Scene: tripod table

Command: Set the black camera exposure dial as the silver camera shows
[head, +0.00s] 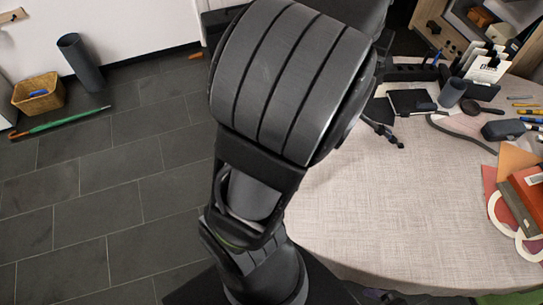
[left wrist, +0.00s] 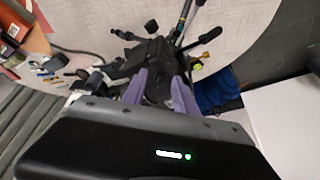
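In the left wrist view, a black device (left wrist: 150,58), which looks like the black camera, is on or over the light table with thin tripod-like legs (left wrist: 182,22) around it. Its dial cannot be made out. My left gripper (left wrist: 160,78) has its two purple fingers spread apart, with the black device in front of and partly between them. I cannot tell whether either finger touches it. In the head view my own arm hides the middle of the table; only a dark tripod-like end (head: 382,132) shows beside it. I cannot identify the silver camera. My right gripper is in neither view.
The round table (head: 420,210) has a clear front half. A wicker basket (head: 38,93) stands on the floor at left.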

